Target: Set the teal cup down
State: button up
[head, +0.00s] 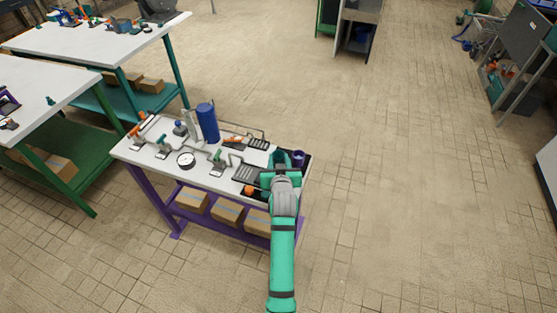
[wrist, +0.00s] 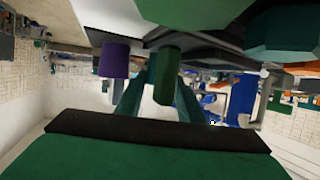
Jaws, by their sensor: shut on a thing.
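My gripper (head: 284,160) is over the right end of the white workbench with purple legs, and its arm hides part of the bench there. In the wrist view, which looks upside down, my gripper's teal fingers (wrist: 159,95) are shut on a dark green-teal, cup-like piece (wrist: 165,75). I take this piece to be the teal cup; its rim and base are not clear. In the head view I cannot tell the cup from my teal gripper. I cannot tell whether the cup touches the surface below.
A purple cup (head: 298,158) stands close beside my gripper and shows in the wrist view (wrist: 115,58). A dark tray (head: 305,166) lies under this end. A blue cylinder (head: 207,122), a gauge (head: 186,159) and pipe fittings crowd the left. Floor to the right is clear.

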jog(key=shift+f, duration=0.1)
jog(key=o, duration=1.1)
jog(key=shift+c, duration=0.2)
